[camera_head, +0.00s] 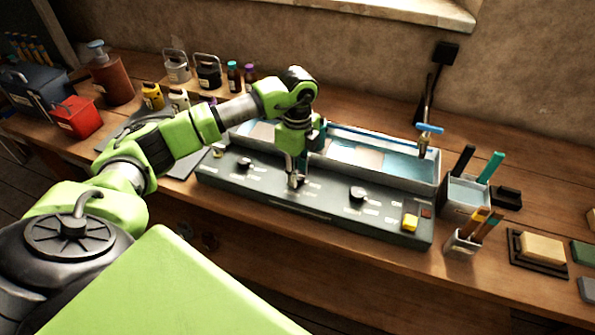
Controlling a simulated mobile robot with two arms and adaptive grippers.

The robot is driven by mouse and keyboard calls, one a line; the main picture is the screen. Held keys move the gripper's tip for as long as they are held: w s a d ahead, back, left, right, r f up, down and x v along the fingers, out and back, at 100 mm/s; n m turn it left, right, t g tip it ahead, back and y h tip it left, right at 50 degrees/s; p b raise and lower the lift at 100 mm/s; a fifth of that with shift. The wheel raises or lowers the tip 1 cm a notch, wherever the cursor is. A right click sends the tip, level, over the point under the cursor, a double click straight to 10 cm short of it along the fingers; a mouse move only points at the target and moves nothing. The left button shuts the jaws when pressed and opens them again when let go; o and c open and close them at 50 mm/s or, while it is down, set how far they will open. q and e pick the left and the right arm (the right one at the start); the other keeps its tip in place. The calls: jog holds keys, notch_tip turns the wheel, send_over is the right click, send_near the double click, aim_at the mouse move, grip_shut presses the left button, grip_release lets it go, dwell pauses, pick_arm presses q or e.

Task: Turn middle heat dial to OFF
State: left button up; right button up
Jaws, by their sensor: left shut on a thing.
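A long dark grey control panel (325,207) lies along the front of the wooden bench, with a row of dials and small white labels on its top. The middle heat dial sits under my left gripper (295,181), which points down and is shut on it; the fingers hide most of the dial, so its pointer setting cannot be read. Another dial (244,164) is to the left of the gripper and one (357,194) to the right; both are free. My right gripper is not in view.
A blue-lined tray (372,163) stands behind the panel, with a blue-handled tap (428,129) at its right. A yellow switch (410,222) is at the panel's right end. Pen holders (462,241) stand to the right. Bottles and a red box (77,117) stand at the left.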

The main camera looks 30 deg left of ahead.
aim_at(298, 174)
pick_arm(q)
jog(key=o, duration=1.1)
notch_tip(298, 174, up, 12)
jog(key=shift+r, duration=0.1)
